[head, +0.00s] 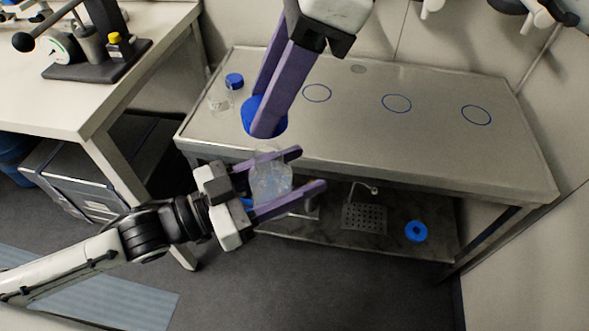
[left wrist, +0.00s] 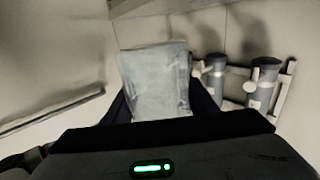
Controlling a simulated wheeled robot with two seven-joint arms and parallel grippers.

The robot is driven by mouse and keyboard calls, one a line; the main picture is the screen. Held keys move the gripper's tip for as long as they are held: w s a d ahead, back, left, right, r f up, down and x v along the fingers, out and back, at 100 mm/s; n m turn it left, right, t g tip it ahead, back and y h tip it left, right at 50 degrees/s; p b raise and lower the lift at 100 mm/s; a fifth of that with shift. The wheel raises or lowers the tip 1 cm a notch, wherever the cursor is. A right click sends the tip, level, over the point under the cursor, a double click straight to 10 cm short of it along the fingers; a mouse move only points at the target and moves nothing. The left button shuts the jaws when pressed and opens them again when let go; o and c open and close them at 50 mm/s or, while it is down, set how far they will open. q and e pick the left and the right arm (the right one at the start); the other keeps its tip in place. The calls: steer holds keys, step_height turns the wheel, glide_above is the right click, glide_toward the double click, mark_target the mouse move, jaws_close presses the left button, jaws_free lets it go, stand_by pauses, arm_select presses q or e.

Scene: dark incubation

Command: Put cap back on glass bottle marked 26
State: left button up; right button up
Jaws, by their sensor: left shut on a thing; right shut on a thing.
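A clear glass bottle (head: 270,181) is between the fingers of my left gripper (head: 312,168), which is shut on it in front of the steel table's front edge. In the left wrist view, the bottle (left wrist: 157,82) shows as a pale translucent block between the dark fingers. No number is legible on it. My right gripper (head: 262,128) comes down from the top and is shut on a large blue cap (head: 251,108). The cap is above the bottle in the picture and looks apart from it; the bottle's mouth is hard to make out.
The steel table (head: 430,155) has several blue rings and much bare top. A small blue-capped bottle (head: 235,81) and a clear vessel (head: 218,99) stand at its left. A blue ring-shaped item (head: 416,231) lies on the lower shelf. A white bench (head: 60,105) is at left.

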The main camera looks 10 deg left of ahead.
mark_target(264, 151)
steer(key=shift+f, duration=0.1)
steer(key=shift+f, duration=1.9)
steer(key=shift+r, duration=0.1)
steer(key=shift+f, duration=0.9)
steer(key=shift+f, duration=0.5)
